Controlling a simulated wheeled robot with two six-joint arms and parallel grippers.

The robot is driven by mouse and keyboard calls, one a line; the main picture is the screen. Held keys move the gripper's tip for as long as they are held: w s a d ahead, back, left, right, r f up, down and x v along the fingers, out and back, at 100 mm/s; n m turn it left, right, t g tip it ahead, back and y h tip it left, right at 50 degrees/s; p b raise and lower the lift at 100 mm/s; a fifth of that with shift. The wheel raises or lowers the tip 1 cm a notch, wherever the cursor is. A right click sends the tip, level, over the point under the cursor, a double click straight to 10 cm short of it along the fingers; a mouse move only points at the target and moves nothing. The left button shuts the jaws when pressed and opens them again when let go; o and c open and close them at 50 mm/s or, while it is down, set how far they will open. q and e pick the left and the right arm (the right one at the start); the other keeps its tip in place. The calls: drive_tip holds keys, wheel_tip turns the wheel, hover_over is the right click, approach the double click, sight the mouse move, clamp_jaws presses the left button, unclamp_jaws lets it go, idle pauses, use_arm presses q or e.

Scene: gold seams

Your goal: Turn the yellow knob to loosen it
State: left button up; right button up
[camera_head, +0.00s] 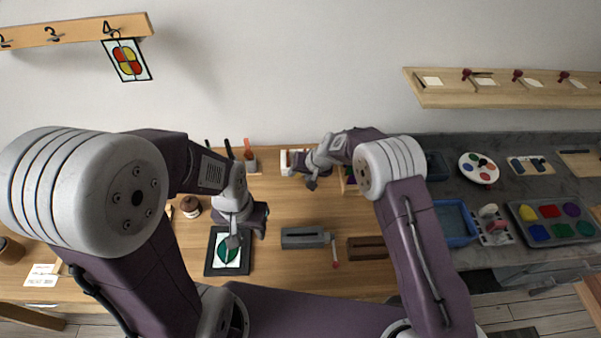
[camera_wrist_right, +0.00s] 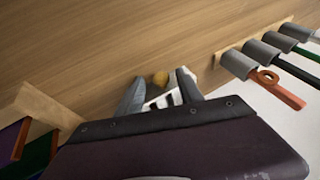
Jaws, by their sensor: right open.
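In the head view my right gripper (camera_head: 311,184) is near the back of the wooden table, by a white object (camera_head: 286,161); the knob is not clear there. My left gripper (camera_head: 233,240) hangs over a dark framed panel with a green disc (camera_head: 229,252); its jaws are unclear.
A grey box (camera_head: 303,238) and a brown block (camera_head: 366,248) lie on the wooden table (camera_head: 290,205). A rack with grey tubular holders (camera_wrist_right: 238,64) and coloured handles stands to the right in the wrist view. A blue bin (camera_head: 455,222) stands on the counter at right.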

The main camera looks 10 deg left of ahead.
drive_tip(key=shift+w+a+f, duration=0.1)
drive_tip(key=shift+a, duration=0.1)
clamp_jaws()
drive_tip(key=shift+r+p, duration=0.25)
drive_tip(key=shift+p, duration=0.25)
drive_tip(key=h+p, duration=0.1)
drive_tip(key=p, duration=0.3)
drive_tip(key=h+p, duration=0.1)
drive_tip(key=p, duration=0.4)
drive_tip(key=shift+a+r+n, duration=0.25)
drive_tip(key=shift+r+n, duration=0.05)
drive_tip(key=shift+r, duration=0.05)
drive_tip(key=shift+f+h, duration=0.25)
drive_tip(key=shift+h, duration=0.15)
drive_tip(key=shift+a+f+t, duration=0.1)
drive_tip(key=shift+f+t, duration=0.2)
drive_tip(key=h+b, duration=0.1)
drive_tip(key=b, duration=0.1)
drive_tip(key=h+b, duration=0.1)
drive_tip(key=b, duration=0.1)
drive_tip(key=h+b, duration=0.1)
drive_tip(key=b, duration=0.1)
drive_tip(key=shift+a+f+n+t+b, duration=0.25)
drive_tip(key=shift+n+t+b, duration=0.15)
drive_tip(key=shift+r+h+b, duration=0.25)
drive_tip(key=shift+h+b, duration=0.15)
drive_tip(key=shift+b, duration=0.4)
